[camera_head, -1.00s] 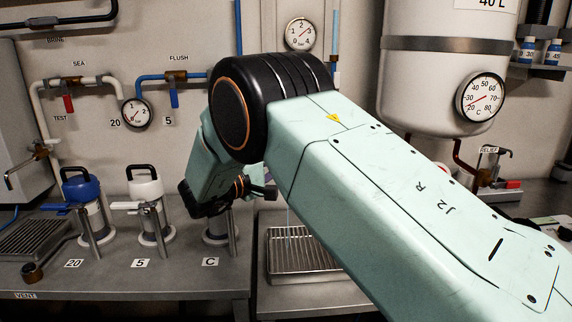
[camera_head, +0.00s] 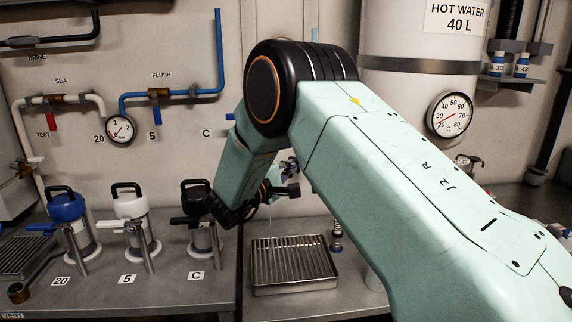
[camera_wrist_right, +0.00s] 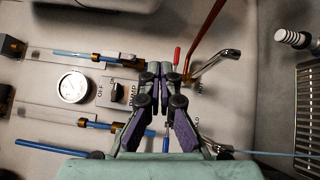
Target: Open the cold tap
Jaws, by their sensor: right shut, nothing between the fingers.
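The tap fittings show in the right wrist view, which is turned on its side: a red lever (camera_wrist_right: 177,56), a blue lever (camera_wrist_right: 166,144) and a bent chrome spout (camera_wrist_right: 215,64). The blue lever lies just beside my right fingers; I cannot tell whether they touch it. My right gripper (camera_wrist_right: 161,68) is shut and empty, its purple fingers together over the wall fittings. In the head view this gripper (camera_head: 289,168) is small, partly behind my right arm, above the drip tray. A thin pale blue line, perhaps water, runs down to the tray. My left gripper is out of view.
The slatted drip tray (camera_head: 294,288) sits on the counter below. Lidded canisters (camera_head: 130,205) stand to the left. The white hot water tank (camera_head: 417,90) is at the right. In the wrist view a gauge (camera_wrist_right: 73,87) and a pump switch (camera_wrist_right: 115,92) are near my fingers.

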